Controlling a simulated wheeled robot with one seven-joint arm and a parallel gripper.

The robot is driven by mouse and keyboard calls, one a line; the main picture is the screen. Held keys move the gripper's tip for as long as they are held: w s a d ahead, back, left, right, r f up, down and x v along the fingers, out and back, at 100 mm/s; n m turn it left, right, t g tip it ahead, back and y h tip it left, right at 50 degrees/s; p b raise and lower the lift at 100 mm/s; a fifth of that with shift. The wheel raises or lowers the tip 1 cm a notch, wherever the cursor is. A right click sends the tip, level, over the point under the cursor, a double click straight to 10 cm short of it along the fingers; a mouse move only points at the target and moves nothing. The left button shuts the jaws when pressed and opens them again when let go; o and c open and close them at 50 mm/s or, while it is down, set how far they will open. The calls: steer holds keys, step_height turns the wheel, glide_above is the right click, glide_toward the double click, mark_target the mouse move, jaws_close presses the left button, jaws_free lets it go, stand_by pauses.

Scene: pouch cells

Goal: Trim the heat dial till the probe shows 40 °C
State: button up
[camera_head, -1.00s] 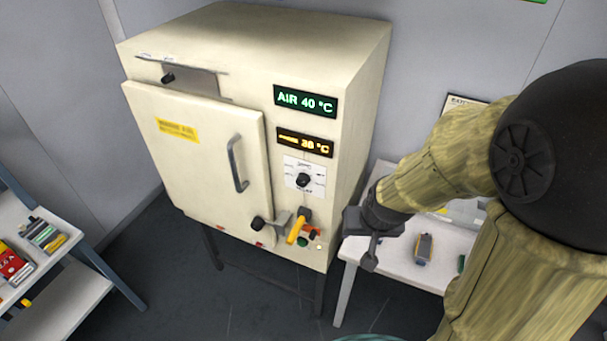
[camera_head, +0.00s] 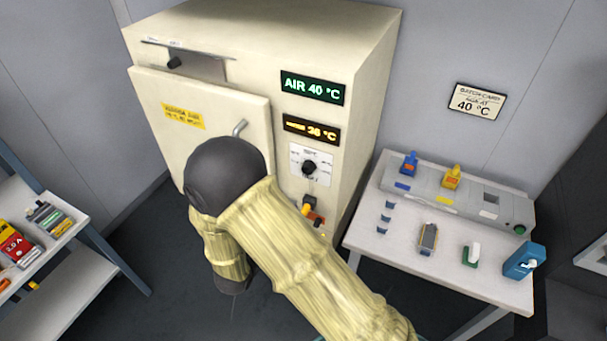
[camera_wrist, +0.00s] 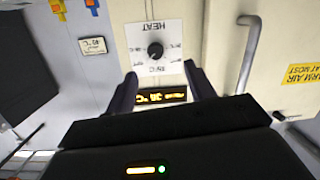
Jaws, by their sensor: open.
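The black heat dial (camera_head: 309,168) sits on a white plate (camera_head: 323,153) on the cream oven's front. The wrist view shows the dial (camera_wrist: 155,51) upside down, just beyond my gripper (camera_wrist: 163,78). The gripper is open and empty, its dark fingers apart on either side below the dial, not visibly touching it. The amber display (camera_head: 312,130) above the dial seems to read 38 °C; its label is too small to read. It shows between the fingers in the wrist view (camera_wrist: 160,96). The green display (camera_head: 312,88) reads AIR 40 °C. In the head view my arm hides the gripper.
A wall card (camera_head: 477,102) reads 40 °C. A white table (camera_head: 400,246) with a cell tester and small items stands right; a shelf (camera_head: 62,250) stands left.

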mark_target(306, 171)
steer(key=s, duration=0.1)
steer(key=s+a+t+h, duration=0.1)
steer(key=s, duration=0.1)
steer(key=shift+d, duration=0.1)
steer(key=p+x, duration=0.2)
steer(key=x, duration=0.3)
steer(key=p+x, duration=0.2)
steer(key=x, duration=0.4)
steer(key=r+p+x, duration=0.1)
steer(key=p+x, duration=0.2)
steer(key=x, duration=0.2)
steer(key=shift+w+d, duration=0.2)
steer(key=shift+w, duration=0.05)
steer(key=shift+w+d+f, duration=0.1)
steer(key=shift+w, duration=0.3)
steer(key=c, duration=1)
